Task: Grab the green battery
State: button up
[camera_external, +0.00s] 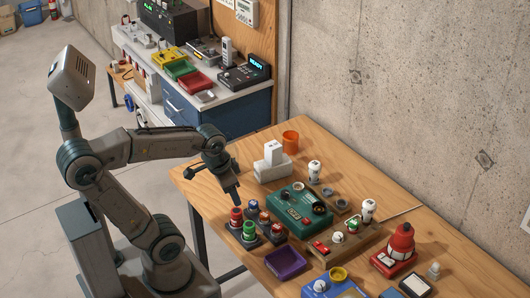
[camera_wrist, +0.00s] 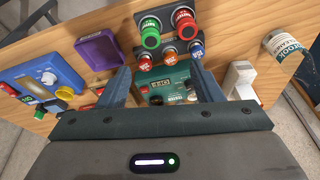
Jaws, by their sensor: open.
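The green battery (camera_external: 249,231) is a short cylinder with a green body, upright in a dark holder on the wooden table in the outside view. It also shows near the top of the wrist view (camera_wrist: 150,34), beside a red battery (camera_wrist: 183,22). The red battery (camera_external: 236,215) stands just behind it in the outside view. My gripper (camera_external: 236,198) is above the table's near left edge, close over the red battery and apart from the green one. In the wrist view my gripper (camera_wrist: 163,80) is open, with nothing seen held between its fingers.
Small batteries (camera_wrist: 168,56) stand in a row beside the tall pair. A purple tray (camera_external: 285,263), a green device (camera_external: 298,206) and white boxes (camera_external: 271,163) crowd the wooden table (camera_external: 232,158). A concrete wall (camera_external: 400,90) rises behind it.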

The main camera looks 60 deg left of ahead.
aim_at(249, 224)
jog(key=w+f+m+g+b, duration=0.1)
jog(key=f+m+b, duration=0.3)
jog(key=w+d+f+m+g+b, duration=0.1)
jog(key=w+f+m+b, duration=0.1)
jog(key=f+m+b, duration=0.1)
jog(key=w+d+f+m+g+b, duration=0.1)
jog(key=f+m+b, duration=0.3)
jog(key=m, duration=0.3)
jog(key=shift+w+d+f+b, duration=0.2)
jog(key=shift+w+f+b, duration=0.1)
jog(key=shift+b, duration=0.1)
jog(key=f, duration=0.5)
jog(key=shift+a+f+b, duration=0.2)
jog(key=shift+f+b, duration=0.1)
jog(key=c, duration=1.1)
